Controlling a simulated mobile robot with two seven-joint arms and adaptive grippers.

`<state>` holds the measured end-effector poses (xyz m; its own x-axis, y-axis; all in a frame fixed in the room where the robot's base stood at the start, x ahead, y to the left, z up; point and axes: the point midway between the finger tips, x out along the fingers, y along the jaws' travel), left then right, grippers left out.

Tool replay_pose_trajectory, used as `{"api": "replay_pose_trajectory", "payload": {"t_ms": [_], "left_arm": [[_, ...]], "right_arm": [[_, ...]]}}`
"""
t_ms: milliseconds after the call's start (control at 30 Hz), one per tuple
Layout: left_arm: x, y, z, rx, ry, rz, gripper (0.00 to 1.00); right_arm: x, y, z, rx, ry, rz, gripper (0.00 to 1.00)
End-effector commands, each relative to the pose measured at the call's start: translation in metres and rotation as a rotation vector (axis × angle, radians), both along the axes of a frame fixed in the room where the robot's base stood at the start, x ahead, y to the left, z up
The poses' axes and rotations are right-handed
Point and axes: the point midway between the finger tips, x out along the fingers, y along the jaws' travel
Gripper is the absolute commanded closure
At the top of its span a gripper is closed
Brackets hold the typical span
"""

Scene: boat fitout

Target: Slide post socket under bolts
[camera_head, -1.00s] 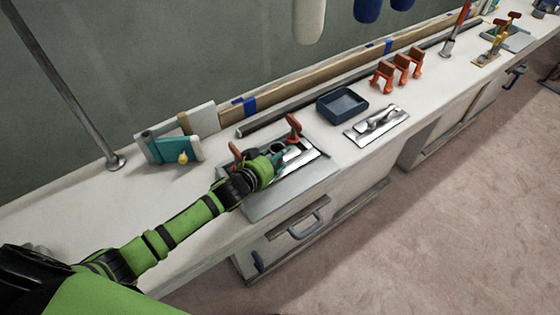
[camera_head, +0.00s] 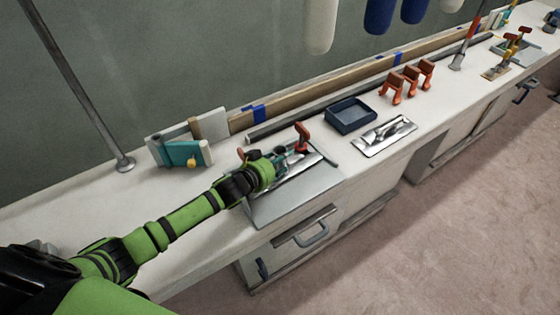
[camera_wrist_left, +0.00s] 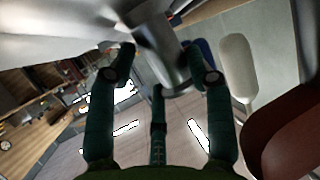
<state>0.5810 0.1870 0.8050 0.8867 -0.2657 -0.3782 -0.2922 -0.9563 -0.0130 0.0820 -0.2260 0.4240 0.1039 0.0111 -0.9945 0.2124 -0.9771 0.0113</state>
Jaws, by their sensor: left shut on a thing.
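My left gripper (camera_head: 284,162) reaches in from the left, low over a grey board (camera_head: 300,192) at the counter's front edge. In the left wrist view its dark fingers (camera_wrist_left: 163,68) are closed around a shiny metal tube-like piece, which looks like the post socket (camera_wrist_left: 158,42). A bright metal plate (camera_head: 308,160) lies on the board beside the gripper. A red-handled clamp (camera_head: 302,137) stands behind it, and a red part (camera_wrist_left: 288,130) looms large at the right of the left wrist view. I cannot make out the bolts. My right gripper is in neither view.
A dark blue tray (camera_head: 350,115), a metal plate with a fitting (camera_head: 385,135) and orange clamps (camera_head: 408,80) stand to the right. A teal and white fixture (camera_head: 185,150) and a post (camera_head: 85,95) are to the left. The counter's left front is clear.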

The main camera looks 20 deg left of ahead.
Motion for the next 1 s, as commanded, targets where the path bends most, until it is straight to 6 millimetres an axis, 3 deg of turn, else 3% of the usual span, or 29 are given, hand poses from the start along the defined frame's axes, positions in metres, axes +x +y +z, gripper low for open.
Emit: {"api": "replay_pose_trajectory", "payload": {"t_ms": [33, 67, 100, 133, 167, 633, 1000], "left_arm": [[0.01, 0.016, 0.01, -0.001, -0.019, 0.028, 1.0], [0.01, 0.016, 0.01, -0.001, -0.019, 0.028, 1.0], [0.01, 0.016, 0.01, -0.001, -0.019, 0.028, 0.36], [0.01, 0.016, 0.01, -0.001, -0.018, 0.028, 0.24], [0.01, 0.016, 0.01, 0.0, -0.018, 0.028, 0.2], [0.003, 0.017, 0.008, 0.004, -0.01, 0.03, 0.2], [-0.046, 0.018, 0.026, 0.009, -0.012, 0.012, 0.2]], "right_arm": [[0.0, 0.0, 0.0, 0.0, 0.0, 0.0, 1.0], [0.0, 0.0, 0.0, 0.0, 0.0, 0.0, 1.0], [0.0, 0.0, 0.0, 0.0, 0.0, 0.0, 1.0], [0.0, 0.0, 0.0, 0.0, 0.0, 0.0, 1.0], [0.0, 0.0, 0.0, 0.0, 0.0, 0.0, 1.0], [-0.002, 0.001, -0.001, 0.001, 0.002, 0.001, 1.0], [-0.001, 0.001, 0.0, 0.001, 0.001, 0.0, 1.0]]}}
